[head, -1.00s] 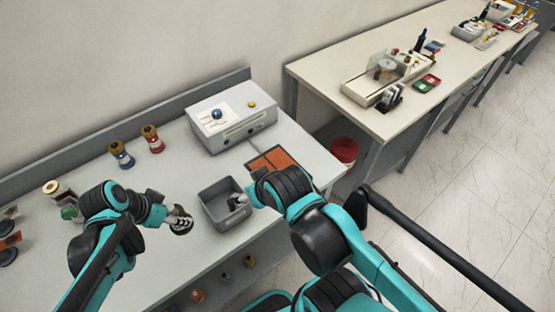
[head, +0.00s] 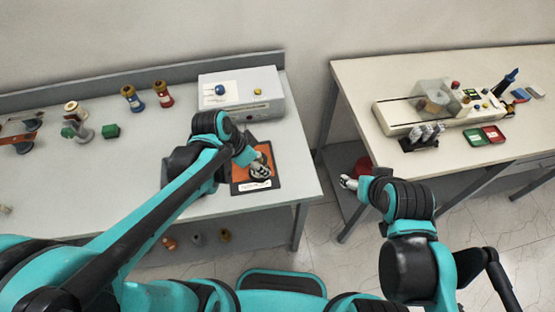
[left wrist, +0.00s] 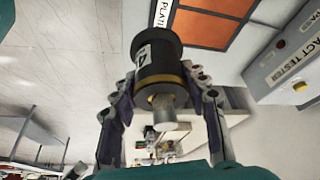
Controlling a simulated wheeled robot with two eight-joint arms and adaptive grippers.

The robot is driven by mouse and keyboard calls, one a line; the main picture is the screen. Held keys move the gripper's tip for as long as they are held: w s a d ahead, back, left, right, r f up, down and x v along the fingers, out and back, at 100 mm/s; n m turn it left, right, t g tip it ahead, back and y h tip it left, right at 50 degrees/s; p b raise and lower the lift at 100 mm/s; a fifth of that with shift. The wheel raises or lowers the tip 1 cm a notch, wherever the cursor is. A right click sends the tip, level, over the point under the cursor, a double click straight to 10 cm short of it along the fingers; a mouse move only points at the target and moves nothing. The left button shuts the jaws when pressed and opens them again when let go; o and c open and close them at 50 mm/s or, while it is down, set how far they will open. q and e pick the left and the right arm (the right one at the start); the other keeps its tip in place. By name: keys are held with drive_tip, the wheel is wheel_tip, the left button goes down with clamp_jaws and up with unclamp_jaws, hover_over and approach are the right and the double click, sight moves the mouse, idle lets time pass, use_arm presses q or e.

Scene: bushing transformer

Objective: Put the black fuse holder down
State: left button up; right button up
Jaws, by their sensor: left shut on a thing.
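My left gripper (head: 260,172) is over the orange-panelled plate (head: 240,187) on the left bench. In the left wrist view the fingers (left wrist: 160,92) are shut on the black fuse holder (left wrist: 156,52), a black cylinder with a white label and a gold band. The plate's orange squares (left wrist: 208,28) show just beyond it. I cannot tell whether the holder touches the plate. My right gripper (head: 348,182) is off the bench's right side, near the red bin; its jaws are too small to read.
The tester box (head: 240,92) stands behind the plate and shows at the right of the left wrist view (left wrist: 290,65). A red bin (head: 362,168) is between the benches.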

use_arm(q)
drive_tip(key=shift+w+d+f, duration=0.1)
drive_tip(key=shift+w+f, duration=0.05)
drive_tip(key=shift+w, duration=0.1)
drive_tip(key=w+a+f+b, duration=0.1)
drive_tip(key=w+f, duration=0.1)
drive_tip(key=w, duration=0.1)
drive_tip(key=w+a+f+b, duration=0.1)
drive_tip(key=w+a+f, duration=0.1)
drive_tip(key=w, duration=0.1)
drive_tip(key=w+a+f+b, duration=0.1)
drive_tip(key=w+a+f, duration=0.1)
drive_tip(key=w, duration=0.2)
drive_tip(key=shift+a+f, duration=0.15)
drive_tip(key=shift+f, duration=0.25)
wheel_tip(320, 180, down, 4)
drive_tip(key=shift+f+b, duration=0.1)
drive_tip(key=shift+b, duration=0.6)
drive_tip(key=shift+s, duration=0.1)
drive_tip(key=o, duration=1.3)
drive_tip(key=shift+o, duration=0.2)
